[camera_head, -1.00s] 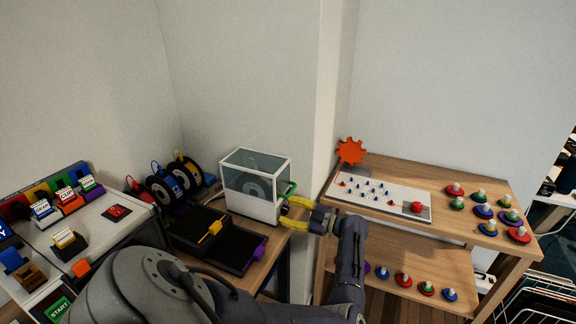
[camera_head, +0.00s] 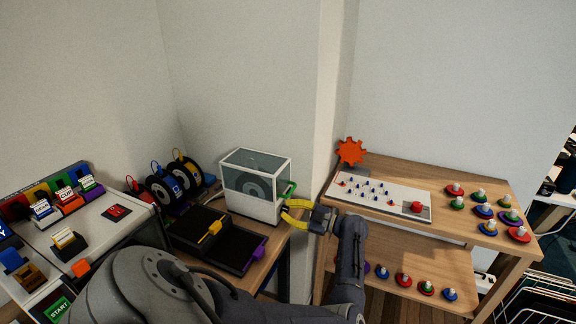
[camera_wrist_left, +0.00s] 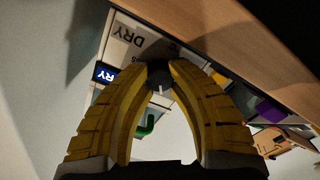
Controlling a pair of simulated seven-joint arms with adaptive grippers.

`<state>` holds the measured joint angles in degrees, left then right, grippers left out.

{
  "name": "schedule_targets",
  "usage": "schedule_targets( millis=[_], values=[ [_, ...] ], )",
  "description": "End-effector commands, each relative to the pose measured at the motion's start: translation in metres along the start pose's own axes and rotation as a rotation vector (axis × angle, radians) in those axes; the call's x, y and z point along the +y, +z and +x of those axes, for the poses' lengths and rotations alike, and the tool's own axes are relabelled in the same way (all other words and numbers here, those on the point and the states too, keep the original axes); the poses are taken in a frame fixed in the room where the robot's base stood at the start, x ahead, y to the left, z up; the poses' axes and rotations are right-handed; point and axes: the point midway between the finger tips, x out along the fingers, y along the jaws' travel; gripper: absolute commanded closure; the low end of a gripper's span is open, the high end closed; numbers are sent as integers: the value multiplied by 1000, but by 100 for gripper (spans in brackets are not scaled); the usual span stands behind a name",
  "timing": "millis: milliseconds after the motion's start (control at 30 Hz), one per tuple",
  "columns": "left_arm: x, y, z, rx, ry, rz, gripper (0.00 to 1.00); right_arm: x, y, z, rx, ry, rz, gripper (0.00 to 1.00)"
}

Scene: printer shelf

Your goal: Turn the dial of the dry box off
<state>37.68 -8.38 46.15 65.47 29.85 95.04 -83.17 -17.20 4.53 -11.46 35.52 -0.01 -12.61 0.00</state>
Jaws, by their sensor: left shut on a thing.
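The dry box (camera_head: 254,188) is a white case with clear grey walls and a dark spool inside, standing on the wooden desk near the corner. My left gripper (camera_head: 287,211), with yellow fingers, reaches its right side. In the left wrist view the fingertips (camera_wrist_left: 160,72) are closed around the dark round dial (camera_wrist_left: 158,76), which has a pale pointer line. The white panel (camera_wrist_left: 128,40) behind it carries the word DRY, and a small blue display (camera_wrist_left: 106,73) sits beside it. The dial is hidden in the head view. My right gripper is not in view.
A green handle (camera_head: 291,188) is on the box's right side, close to the fingers. A black tray (camera_head: 215,238) lies in front, and filament spools (camera_head: 173,183) stand to the left. A wooden shelf (camera_head: 440,225) with a pegboard and coloured pegs stands right of my forearm.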

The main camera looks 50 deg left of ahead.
Motion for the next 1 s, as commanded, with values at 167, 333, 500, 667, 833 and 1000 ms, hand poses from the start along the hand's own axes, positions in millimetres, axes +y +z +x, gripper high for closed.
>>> schedule_targets(
  millis=[167,333,500,667,833,1000],
  values=[
    [0,-1,0,2,1,-132,100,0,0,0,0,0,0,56],
    [-1,-1,1,3,1,-292,100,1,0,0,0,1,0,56],
    [-1,-1,1,3,0,-455,100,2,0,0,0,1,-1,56],
    [-1,0,1,3,1,-600,100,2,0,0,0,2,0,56],
    [-2,0,1,3,0,-736,100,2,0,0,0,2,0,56],
    [-2,0,1,4,1,-844,100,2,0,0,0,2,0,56]
  ],
)
